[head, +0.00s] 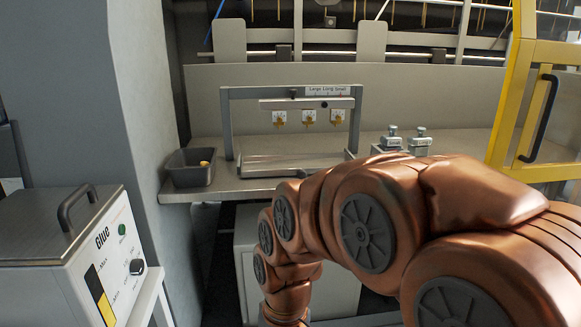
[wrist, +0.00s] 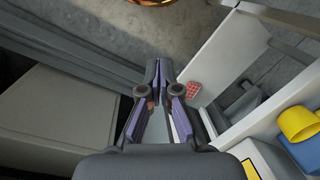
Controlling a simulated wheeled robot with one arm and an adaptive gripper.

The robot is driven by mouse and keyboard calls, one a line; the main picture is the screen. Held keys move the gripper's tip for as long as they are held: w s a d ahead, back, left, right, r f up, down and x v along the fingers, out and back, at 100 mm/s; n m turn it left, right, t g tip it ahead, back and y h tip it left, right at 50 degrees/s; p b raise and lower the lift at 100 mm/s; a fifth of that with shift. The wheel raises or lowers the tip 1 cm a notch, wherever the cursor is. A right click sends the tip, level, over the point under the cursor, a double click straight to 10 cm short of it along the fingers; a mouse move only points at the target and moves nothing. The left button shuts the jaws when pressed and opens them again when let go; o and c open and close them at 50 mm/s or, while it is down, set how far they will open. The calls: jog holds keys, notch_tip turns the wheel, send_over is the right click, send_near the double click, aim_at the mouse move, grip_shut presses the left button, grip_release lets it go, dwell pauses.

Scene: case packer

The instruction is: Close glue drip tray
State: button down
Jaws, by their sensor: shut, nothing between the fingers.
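The glue unit (head: 85,250) stands at the left in the head view, a pale box labelled "Glue" with a black handle, a knob and a yellow-black level strip. I cannot make out its drip tray for certain in either view. My gripper (wrist: 160,65) is shut and empty in the wrist view, its dark fingers together at the tips. A pale upright panel (wrist: 228,48) stands just right of the fingers, with a small red patterned patch beside them. In the head view my gripper is hidden below my copper arm.
A pale box (wrist: 55,130) lies left of my gripper. A yellow cylindrical part (wrist: 298,124) is at the right. In the head view, a bench (head: 240,184) carries a dark bin (head: 190,176) and a grey frame (head: 226,120). A yellow door frame (head: 512,95) stands right.

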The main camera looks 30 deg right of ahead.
jog(key=w+d+r+n+t+p, duration=0.2)
jog(key=w+d+r+p, duration=0.1)
jog(key=w+r, duration=0.3)
jog(key=w+d+r+n+t+y+p, duration=0.15)
jog(key=w+d+r+p, duration=0.25)
jog(key=w, duration=0.4)
jog(key=w+d+r+n+t+p, duration=0.2)
jog(key=w+d+r+p, duration=0.1)
jog(key=w+r, duration=0.3)
jog(key=w+d+r+n+t+h+p, duration=0.1)
jog(key=w+d+r+p, duration=0.3)
jog(key=d, duration=0.5)
jog(key=w+d+r+n+t+h+p, duration=0.1)
jog(key=w+d+n+t+p, duration=0.1)
jog(key=w+d, duration=0.45)
jog(key=shift+w+d+f+p, duration=0.55)
jog(key=shift+w+f+p, duration=0.25)
jog(key=shift+w+f, duration=0.5)
jog(key=shift+w+d+f+p, duration=0.5)
jog(key=shift+w+f+p, duration=0.3)
jog(key=shift+w+f, duration=0.5)
jog(key=shift+w+d+f+p, duration=0.55)
jog(key=shift+w+f+p, duration=0.25)
jog(key=shift+w+f, duration=0.5)
jog(key=shift+w+r, duration=0.15)
jog(key=shift+w, duration=0.1)
